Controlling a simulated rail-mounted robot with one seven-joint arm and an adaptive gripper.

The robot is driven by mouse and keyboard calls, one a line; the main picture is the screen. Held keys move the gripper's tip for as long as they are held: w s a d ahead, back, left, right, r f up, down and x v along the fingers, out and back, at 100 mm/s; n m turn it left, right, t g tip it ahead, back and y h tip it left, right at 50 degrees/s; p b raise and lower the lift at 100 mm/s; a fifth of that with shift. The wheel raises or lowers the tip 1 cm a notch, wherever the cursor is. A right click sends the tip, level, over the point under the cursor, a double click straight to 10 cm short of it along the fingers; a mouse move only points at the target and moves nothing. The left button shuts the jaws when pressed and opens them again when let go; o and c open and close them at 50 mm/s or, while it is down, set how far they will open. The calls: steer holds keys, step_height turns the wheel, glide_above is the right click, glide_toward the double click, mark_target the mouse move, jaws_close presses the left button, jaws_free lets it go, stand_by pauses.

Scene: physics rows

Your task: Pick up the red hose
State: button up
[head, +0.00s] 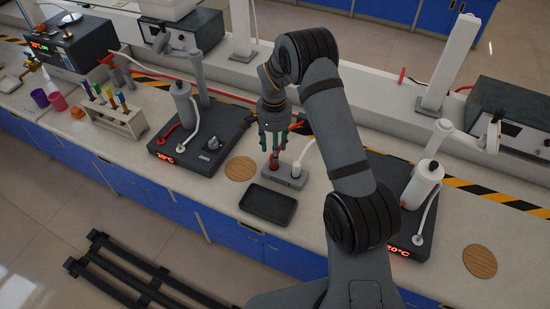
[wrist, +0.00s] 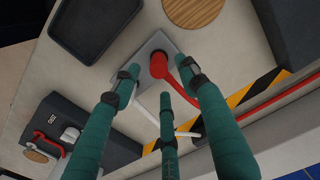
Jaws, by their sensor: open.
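A red hose (head: 275,160) has its round red end in a small grey block (head: 284,178). In the wrist view the red end (wrist: 159,66) sits on the block and the hose bends to the right. My gripper (head: 273,146) is just above the block, pointing down, with its teal fingers spread. In the wrist view the gripper (wrist: 158,78) has its fingertips around the red end and hose. I cannot tell whether any finger touches it. The fingers hide part of the block and hose.
A white hose (head: 298,166) is on the same block. A black tray (head: 268,205) lies in front and a wooden disc (head: 241,168) to the left. A hotplate (head: 202,142) stands left, with another red hose (head: 167,134). A second hotplate (head: 404,239) stands right, behind my arm.

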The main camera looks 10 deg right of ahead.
steer(key=shift+f+p, duration=0.75)
steer(key=shift+f, duration=2.2)
steer(key=shift+c, duration=0.9)
jaws_close()
